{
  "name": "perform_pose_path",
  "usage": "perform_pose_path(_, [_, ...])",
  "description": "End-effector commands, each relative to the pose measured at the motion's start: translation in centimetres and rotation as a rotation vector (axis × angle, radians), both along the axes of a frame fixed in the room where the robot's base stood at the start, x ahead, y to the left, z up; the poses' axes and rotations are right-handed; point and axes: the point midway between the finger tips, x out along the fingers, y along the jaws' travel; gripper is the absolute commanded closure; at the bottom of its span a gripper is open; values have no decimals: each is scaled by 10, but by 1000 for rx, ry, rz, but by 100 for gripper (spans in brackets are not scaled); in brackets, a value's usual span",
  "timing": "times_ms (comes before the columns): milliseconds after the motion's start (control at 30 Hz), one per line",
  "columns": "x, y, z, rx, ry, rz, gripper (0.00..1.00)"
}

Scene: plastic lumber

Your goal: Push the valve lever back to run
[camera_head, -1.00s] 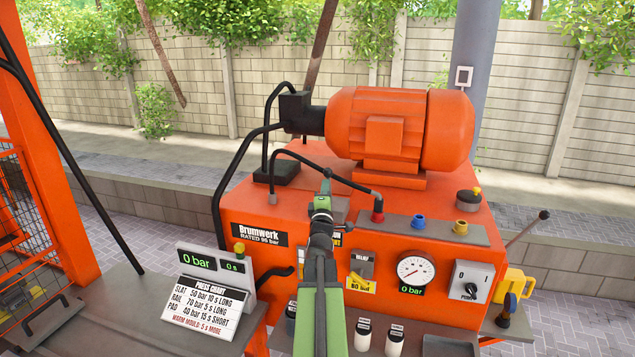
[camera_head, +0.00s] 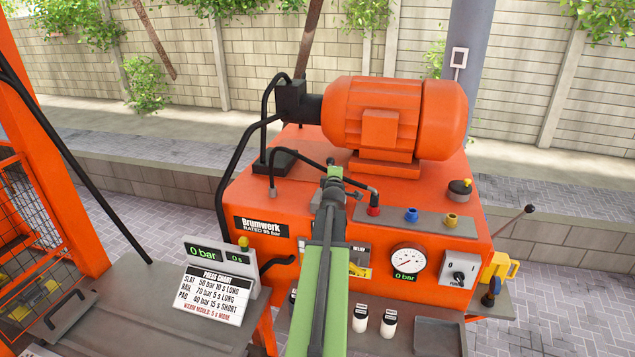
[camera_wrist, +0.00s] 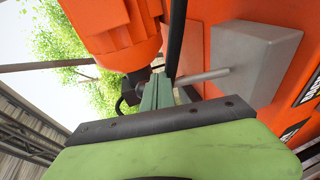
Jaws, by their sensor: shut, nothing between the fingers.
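My gripper (camera_head: 335,173) is shut and empty, reaching over the orange power unit marked Brumwerk. Its green fingers (camera_wrist: 165,93) are together in the wrist view. There a pale rod (camera_wrist: 207,76), apparently the valve lever, sticks out of a grey block (camera_wrist: 262,52) on the orange housing. The rod's free end is right beside the fingers; I cannot tell whether they touch. In the head view my arm covers much of the panel right of the Brumwerk plate (camera_head: 263,227), and I cannot make out this lever there.
The orange motor (camera_head: 395,120) stands just behind the gripper, with black hoses (camera_head: 300,160) close by. A gauge (camera_head: 407,262) reads 0 bar. A pump switch (camera_head: 459,272), a ball-ended lever (camera_head: 515,220) and a grey tray (camera_head: 440,338) are at right.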

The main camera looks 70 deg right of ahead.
Motion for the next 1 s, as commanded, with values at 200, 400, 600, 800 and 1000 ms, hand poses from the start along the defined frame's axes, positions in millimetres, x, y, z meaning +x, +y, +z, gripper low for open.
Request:
perform_pose_path(200, [8, -15, 0, 1, -1, 7, 100])
perform_pose_path(400, [7, -22, -1, 0, -1, 5, 100])
perform_pose_path(600, [7, -25, -1, -1, -1, 4, 100])
perform_pose_path(800, [7, -26, 0, -2, -1, 3, 100])
perform_pose_path(1000, [6, -26, 0, -3, -2, 3, 100])
